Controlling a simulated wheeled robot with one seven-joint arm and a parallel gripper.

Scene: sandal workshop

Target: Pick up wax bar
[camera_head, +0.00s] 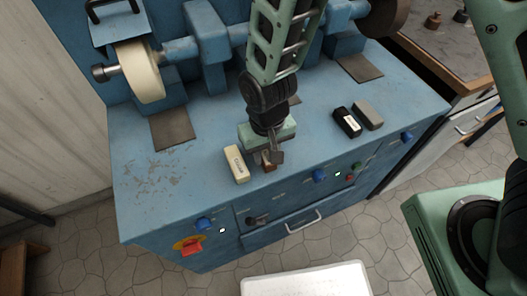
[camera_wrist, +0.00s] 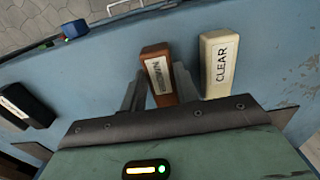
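A brown wax bar (camera_wrist: 157,75) with a pale label lies on the blue bench top, near its front edge. My gripper (camera_wrist: 160,82) is above it, with one finger on each side of the bar in the wrist view. The fingers look open, and the bar sits slightly askew between them; I cannot tell whether either finger touches it. In the head view my gripper (camera_head: 272,156) partly hides the brown bar (camera_head: 268,165). A cream bar marked CLEAR (camera_wrist: 218,64) lies just beside it, also seen in the head view (camera_head: 236,164).
A black bar (camera_head: 347,122) and a grey bar (camera_head: 368,115) lie farther right on the bench (camera_head: 205,190). A polishing machine with a pale wheel (camera_head: 138,72) stands behind. Knobs, a red switch (camera_head: 191,248) and a drawer handle (camera_head: 303,222) are on the bench front.

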